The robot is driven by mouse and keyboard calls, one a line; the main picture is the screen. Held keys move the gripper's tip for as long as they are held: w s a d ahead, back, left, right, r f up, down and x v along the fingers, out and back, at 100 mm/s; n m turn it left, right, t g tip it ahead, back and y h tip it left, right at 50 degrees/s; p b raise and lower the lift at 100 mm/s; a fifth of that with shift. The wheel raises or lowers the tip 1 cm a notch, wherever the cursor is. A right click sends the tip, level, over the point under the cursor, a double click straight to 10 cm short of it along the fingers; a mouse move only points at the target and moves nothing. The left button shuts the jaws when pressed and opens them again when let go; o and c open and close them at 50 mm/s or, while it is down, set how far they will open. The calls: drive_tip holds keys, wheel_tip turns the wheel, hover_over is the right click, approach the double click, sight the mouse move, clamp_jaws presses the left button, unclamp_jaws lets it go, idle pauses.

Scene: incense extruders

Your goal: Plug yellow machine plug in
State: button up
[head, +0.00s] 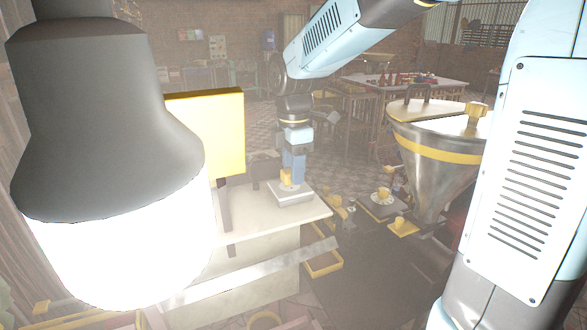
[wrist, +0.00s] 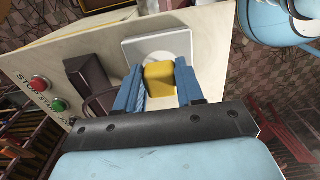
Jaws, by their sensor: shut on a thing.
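My gripper (head: 292,170) points down at the near table's right end, its blue fingers shut on the yellow plug (head: 286,176). In the wrist view my gripper (wrist: 159,90) has one finger on each side of the yellow plug (wrist: 159,83). The plug is at the round white socket on a pale square plate (head: 292,197); the plate (wrist: 134,48) also shows in the wrist view. The plug overlaps the socket's near part. I cannot tell how deep its prongs sit, as its underside is hidden.
The cream panel (wrist: 40,55) carries a red button (wrist: 39,84), a green button (wrist: 58,105) and a dark bracket (wrist: 88,80). A yellow board (head: 215,130) stands left of my gripper. A metal hopper (head: 435,165) stands to the right. A large lamp (head: 110,150) blocks the left.

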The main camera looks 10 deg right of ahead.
drive_tip(key=shift+f, duration=0.55)
drive_tip(key=o, duration=1.1)
drive_tip(key=shift+c, duration=0.2)
wheel_tip(320, 180, up, 14)
drive_tip(key=shift+f, duration=0.15)
drive_tip(key=s+d+f+m+t, duration=0.2)
drive_tip(key=s+d+f+m, duration=0.1)
drive_tip(key=s+d+m, duration=0.4)
drive_tip(key=s+d+f+m+t, duration=0.3)
drive_tip(key=s+d+m, duration=0.5)
drive_tip(key=m, duration=0.6)
drive_tip(key=shift+s+f+t, duration=0.3)
drive_tip(key=shift+s+f, duration=0.3)
drive_tip(key=shift+s, duration=0.6)
